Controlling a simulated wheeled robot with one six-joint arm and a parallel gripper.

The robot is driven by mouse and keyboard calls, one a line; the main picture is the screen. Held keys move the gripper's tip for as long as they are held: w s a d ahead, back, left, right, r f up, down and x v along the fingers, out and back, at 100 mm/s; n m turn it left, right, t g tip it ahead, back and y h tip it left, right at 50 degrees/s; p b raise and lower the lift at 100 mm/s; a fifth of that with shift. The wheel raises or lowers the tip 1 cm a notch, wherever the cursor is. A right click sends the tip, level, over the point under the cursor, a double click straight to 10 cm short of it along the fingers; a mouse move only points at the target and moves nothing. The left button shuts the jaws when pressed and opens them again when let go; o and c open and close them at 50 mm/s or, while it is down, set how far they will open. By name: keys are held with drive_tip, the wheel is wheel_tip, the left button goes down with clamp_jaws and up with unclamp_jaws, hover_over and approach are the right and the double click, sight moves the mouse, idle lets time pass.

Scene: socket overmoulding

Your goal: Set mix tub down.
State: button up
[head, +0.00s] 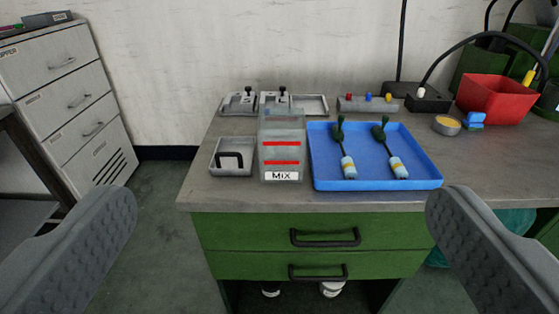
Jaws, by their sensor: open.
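The mix tub (282,152) is a clear, greyish container with two red lines and a white MIX label. It stands upright on the grey bench top (330,201), near the front edge, between a grey tray on its left and a blue tray on its right. My gripper (282,225) is open, with its two grey fingers wide apart at the lower left and lower right. Nothing is between the fingers close up, and the tub stands beyond them, apart from both. The tub's inside is hard to make out.
The blue tray (376,184) holds two green-and-white plugs. The grey tray (232,173) has a black handle. Grey moulds (240,104) stand behind. A red bin (493,98), a yellow-filled dish (446,124) and black cables are at right. Green drawers (310,229) sit below; a white cabinet (66,75) stands left.

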drive_tip(key=w+f+g, duration=0.1)
drive_tip(key=w+f, duration=0.6)
drive_tip(key=w, duration=0.5)
drive_tip(key=g, duration=0.1)
approach(282, 147)
drive_tip(key=x, duration=0.6)
drive_tip(key=shift+w+a+f, duration=0.2)
drive_tip(key=shift+f, duration=0.15)
drive_tip(key=shift+x, duration=3.35)
drive_tip(key=shift+d+r, duration=0.15)
drive_tip(key=shift+c, duration=0.2)
drive_tip(key=c, duration=0.9)
